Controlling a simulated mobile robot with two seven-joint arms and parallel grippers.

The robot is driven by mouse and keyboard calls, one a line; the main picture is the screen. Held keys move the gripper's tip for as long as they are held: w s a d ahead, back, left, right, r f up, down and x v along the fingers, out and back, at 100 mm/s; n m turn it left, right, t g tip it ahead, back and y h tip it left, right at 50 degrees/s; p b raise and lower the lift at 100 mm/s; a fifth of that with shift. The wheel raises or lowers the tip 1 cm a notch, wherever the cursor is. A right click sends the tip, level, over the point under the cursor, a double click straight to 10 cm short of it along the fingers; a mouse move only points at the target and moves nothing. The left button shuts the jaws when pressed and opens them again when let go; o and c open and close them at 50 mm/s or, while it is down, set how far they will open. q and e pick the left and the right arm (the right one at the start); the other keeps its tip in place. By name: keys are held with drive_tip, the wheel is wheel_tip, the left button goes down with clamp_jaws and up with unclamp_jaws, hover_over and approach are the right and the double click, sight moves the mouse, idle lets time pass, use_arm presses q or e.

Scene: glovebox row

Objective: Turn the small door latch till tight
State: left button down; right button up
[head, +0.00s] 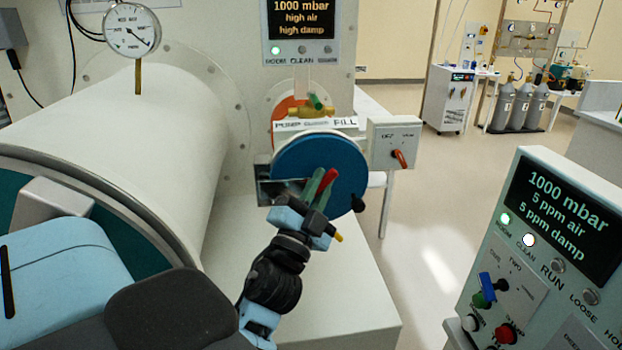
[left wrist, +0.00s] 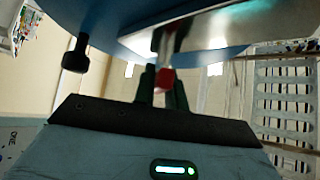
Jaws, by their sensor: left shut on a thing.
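The small door (head: 306,160) is a round blue disc on the end of the small port, and it looks closed against it. Its latch (head: 328,178) has a red handle that stands tilted in front of the disc. My left gripper (head: 318,200) is at the lower middle of the disc, shut on the red handle. In the left wrist view the red handle end (left wrist: 165,79) sits between the fingers (left wrist: 162,97), and the blue door (left wrist: 110,28) fills the top. The fingers hide part of the latch. My right gripper is not in view.
A black knob (head: 358,203) sticks out at the door's lower right. A valve box with an orange lever (head: 399,158) is right of the door. The large white cylinder (head: 150,120) is left. A control panel (head: 555,260) stands at the right front; open floor lies between.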

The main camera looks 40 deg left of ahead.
sight(317, 194)
use_arm(q)
drive_tip(key=shift+r, duration=0.2)
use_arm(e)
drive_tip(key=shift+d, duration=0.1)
use_arm(q)
drive_tip(key=c, duration=1.5)
unclamp_jaws()
drive_tip(key=shift+c, duration=0.2)
drive_tip(key=shift+o, duration=0.5)
drive_tip(key=shift+f, duration=0.15)
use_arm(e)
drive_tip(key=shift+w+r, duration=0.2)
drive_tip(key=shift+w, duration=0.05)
